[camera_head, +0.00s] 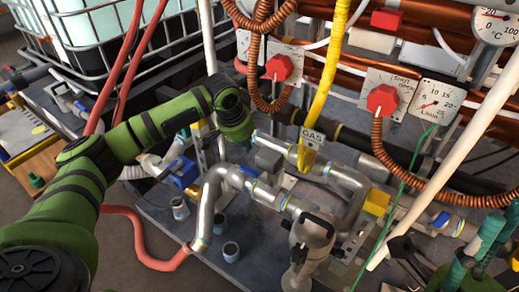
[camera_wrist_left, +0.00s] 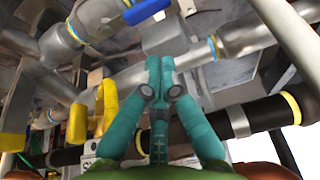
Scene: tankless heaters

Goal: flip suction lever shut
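A blue lever (camera_head: 184,172) sits on a valve of the grey pipework, left of centre in the head view. A blue handle (camera_wrist_left: 146,11) also shows at the top of the left wrist view. I see no label naming the suction lever. My left gripper (camera_wrist_left: 160,62) has its teal fingertips together with nothing visible between them, in front of a grey pipe and apart from the blue handle. In the head view its fingers are hidden behind my green wrist. My right gripper (camera_head: 485,240) shows only in part at the lower right edge; its opening is unclear.
A yellow lever (camera_head: 306,160) hangs by the GAS label (camera_head: 313,137). Red knobs (camera_head: 382,100) and copper coils stand behind. A caged white tank (camera_head: 95,25) is at the upper left. A red hose (camera_head: 150,240) curves along the base, and a thin green cable (camera_head: 400,195) crosses at right.

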